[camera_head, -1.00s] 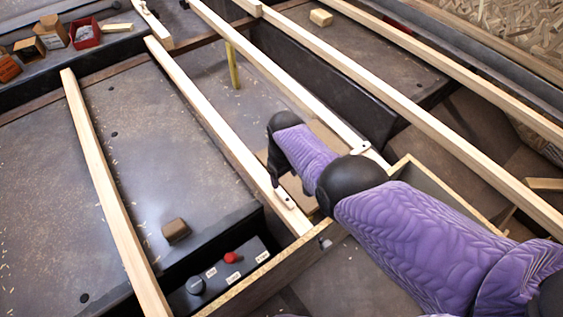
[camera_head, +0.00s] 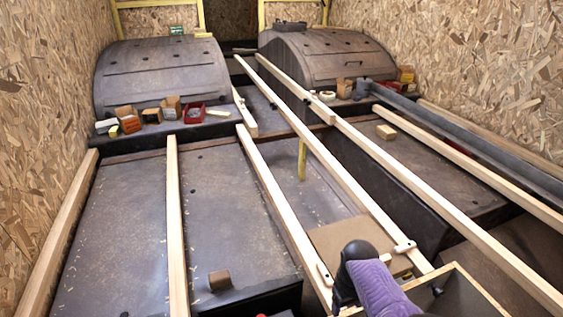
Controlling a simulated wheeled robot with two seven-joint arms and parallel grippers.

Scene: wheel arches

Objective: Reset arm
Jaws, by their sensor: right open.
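My right arm, in a purple sleeve (camera_head: 382,290), comes in from the bottom of the head view. Its dark gripper (camera_head: 343,290) is low in the view, beside the lower end of a long wooden beam and close to a plywood box (camera_head: 462,292). The fingers point down and are partly hidden by the wrist. I see nothing held in it. My left gripper is not in view.
Long wooden beams (camera_head: 350,185) run away from me across dark panels. Two rounded wheel arches (camera_head: 160,75) stand at the back. Small boxes and a red bin (camera_head: 194,113) sit before the left arch. Chipboard walls (camera_head: 470,60) close both sides.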

